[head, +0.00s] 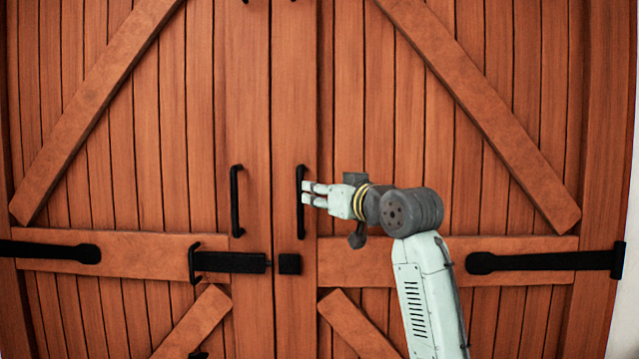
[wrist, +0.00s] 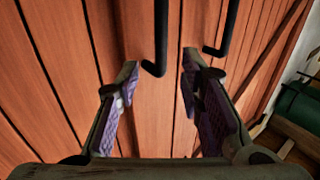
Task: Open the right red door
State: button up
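The right red door (head: 350,110) is closed against the left door (head: 130,190). Its black vertical handle (head: 301,215) stands near the centre seam. My gripper (head: 306,193) is at this handle from the right, about mid-height, with its fingertips close to it. In the wrist view my gripper (wrist: 159,64) is open, with purple pads apart. A black handle (wrist: 161,30) with a bent lower end shows between the fingertips, and I see no pad touching it. A second handle (wrist: 230,25) is farther right there.
The left door's handle (head: 235,200) is across the seam. A black bolt (head: 230,262) on the left door ends short of the black keeper (head: 289,264) on the right door. A black hinge strap (head: 545,261) is at right. A green object (wrist: 302,105) shows in the wrist view.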

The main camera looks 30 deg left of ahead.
jog(key=p+x, duration=0.3)
jog(key=x, duration=0.6)
jog(key=shift+a+f, duration=0.1)
jog(key=shift+a, duration=0.1)
grip_shut()
dwell(0.5)
